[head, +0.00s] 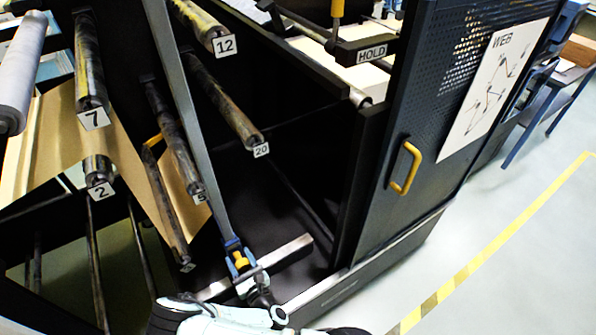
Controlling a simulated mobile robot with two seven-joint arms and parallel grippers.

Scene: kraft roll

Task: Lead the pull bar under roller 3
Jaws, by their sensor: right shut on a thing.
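My right gripper (239,260), with blue fingers, is low in the middle of the head view. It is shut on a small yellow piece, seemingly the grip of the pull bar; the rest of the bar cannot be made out. A thin dark roller (166,208) stands left of and beyond the gripper, between rollers 2 and 5. Its small tag is too tilted to read, but its place suggests roller 3. Brown kraft web (130,168) runs down from roller 2 (98,168) to this roller, and more brown shows on its right. My left gripper is out of view.
Roller 5 (175,140), roller 7 (89,65), roller 20 (228,105) and roller 12 (200,22) are around the web. A grey upright (187,110) rises just behind the gripper. A dark cabinet door with a yellow handle (405,167) is at right.

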